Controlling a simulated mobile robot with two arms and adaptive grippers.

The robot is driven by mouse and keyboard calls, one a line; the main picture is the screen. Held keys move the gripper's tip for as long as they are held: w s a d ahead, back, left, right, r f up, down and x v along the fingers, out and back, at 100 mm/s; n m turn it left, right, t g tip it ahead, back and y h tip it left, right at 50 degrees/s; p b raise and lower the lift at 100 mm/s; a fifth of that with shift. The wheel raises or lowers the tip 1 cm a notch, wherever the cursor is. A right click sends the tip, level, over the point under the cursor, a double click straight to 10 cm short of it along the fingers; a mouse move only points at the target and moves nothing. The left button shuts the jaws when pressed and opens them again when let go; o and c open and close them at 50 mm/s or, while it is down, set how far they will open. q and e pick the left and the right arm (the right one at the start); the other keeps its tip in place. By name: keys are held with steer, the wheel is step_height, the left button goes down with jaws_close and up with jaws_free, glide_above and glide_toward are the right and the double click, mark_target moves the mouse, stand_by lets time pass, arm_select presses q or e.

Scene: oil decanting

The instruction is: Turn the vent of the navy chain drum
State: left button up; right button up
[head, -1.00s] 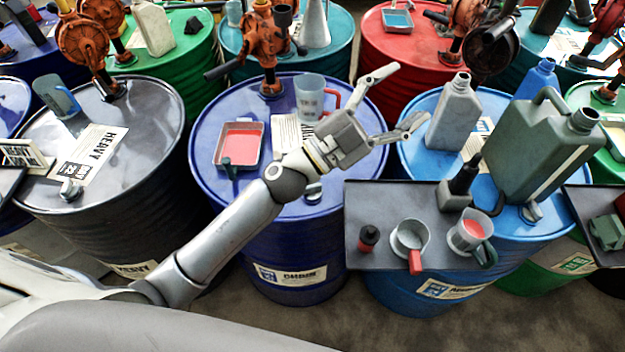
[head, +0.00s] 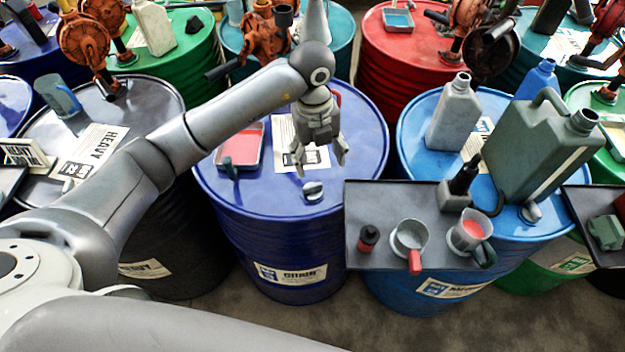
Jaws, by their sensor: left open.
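The navy chain drum (head: 290,245) stands in the middle of the head view, with a "CHAIN" label on its front. My left gripper (head: 319,168) points down over the lid, just behind and above the vent. Its two fingers are spread apart with nothing between them, and they look apart from the vent. My right gripper is not in view.
A tray with red liquid (head: 262,150) lies on the lid left of the gripper. A dark shelf (head: 375,255) with measuring cups adjoins the lid's right front. A blue drum (head: 410,112) with canisters stands at right, a black drum (head: 160,97) at left.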

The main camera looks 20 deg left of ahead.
mark_target(312, 185)
arm_select(q)
steer(key=shift+y, duration=0.4)
steer(key=f+p, duration=0.1)
steer(key=f, duration=0.2)
steer(key=a+f+p, duration=0.1)
steer(key=f, duration=0.2)
steer(key=f+p, duration=0.1)
steer(key=f, duration=0.2)
steer(key=shift+w+a+f, duration=0.1)
steer(key=shift+a+f, duration=0.1)
steer(key=shift+a, duration=0.05)
steer(key=shift+f, duration=0.55)
steer(key=c, duration=1)
